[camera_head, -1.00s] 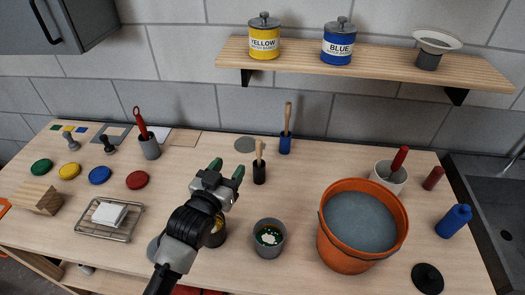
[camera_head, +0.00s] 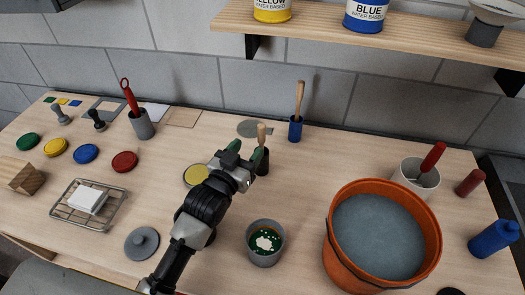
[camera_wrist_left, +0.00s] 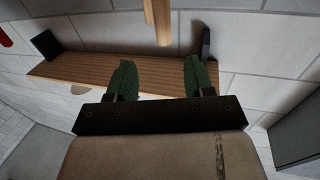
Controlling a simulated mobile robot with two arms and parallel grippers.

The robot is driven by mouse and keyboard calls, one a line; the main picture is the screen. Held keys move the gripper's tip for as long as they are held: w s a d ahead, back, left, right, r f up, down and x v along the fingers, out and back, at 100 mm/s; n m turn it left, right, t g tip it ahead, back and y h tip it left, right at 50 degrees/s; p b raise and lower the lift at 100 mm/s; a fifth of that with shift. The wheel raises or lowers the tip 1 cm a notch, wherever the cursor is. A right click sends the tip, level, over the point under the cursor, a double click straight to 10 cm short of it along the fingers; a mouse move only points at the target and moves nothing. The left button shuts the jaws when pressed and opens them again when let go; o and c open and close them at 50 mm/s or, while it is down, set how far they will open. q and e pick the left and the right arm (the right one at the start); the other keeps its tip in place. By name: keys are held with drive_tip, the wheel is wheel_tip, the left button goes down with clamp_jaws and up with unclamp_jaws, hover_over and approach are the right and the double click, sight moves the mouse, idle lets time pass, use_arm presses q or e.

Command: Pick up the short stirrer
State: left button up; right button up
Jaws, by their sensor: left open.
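The short stirrer (camera_head: 262,133) stands upright in a small black holder (camera_head: 263,165), with its pale wooden handle sticking up. A longer wooden stirrer (camera_head: 299,100) stands in a blue holder (camera_head: 295,130) behind it to the right. My left gripper (camera_head: 246,152) is open, its green fingers beside the short stirrer's handle, hiding part of the holder. In the left wrist view a wooden handle (camera_wrist_left: 158,20) shows ahead of the open, empty fingers, lined up with the gap between them. My right gripper is not in view.
A grey cup of green paint (camera_head: 265,243) and an orange bucket (camera_head: 381,240) stand in front to the right. A yellow-filled can (camera_head: 196,175) is close to my left arm. A grey cup with a red-handled tool (camera_head: 141,124) stands to the left. A wooden shelf (camera_head: 370,48) hangs above.

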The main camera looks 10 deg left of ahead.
sight(259, 134)
use_arm(q)
drive_tip(key=x, duration=0.3)
drive_tip(key=p+x, duration=0.1)
drive_tip(key=x, duration=0.1)
drive_tip(key=shift+f, duration=0.4)
drive_tip(key=shift+w, duration=0.35)
drive_tip(key=shift+w+d+p, duration=0.1)
drive_tip(key=shift+w+p, duration=0.4)
drive_tip(key=shift+w, duration=0.05)
drive_tip(key=p+x, duration=0.1)
drive_tip(key=x, duration=0.2)
drive_tip(key=shift+w, duration=0.15)
drive_tip(key=shift+w+f, duration=0.15)
drive_tip(key=shift+w, duration=0.3)
drive_tip(key=shift+s, duration=0.1)
drive_tip(key=shift+c, duration=0.7)
clamp_jaws()
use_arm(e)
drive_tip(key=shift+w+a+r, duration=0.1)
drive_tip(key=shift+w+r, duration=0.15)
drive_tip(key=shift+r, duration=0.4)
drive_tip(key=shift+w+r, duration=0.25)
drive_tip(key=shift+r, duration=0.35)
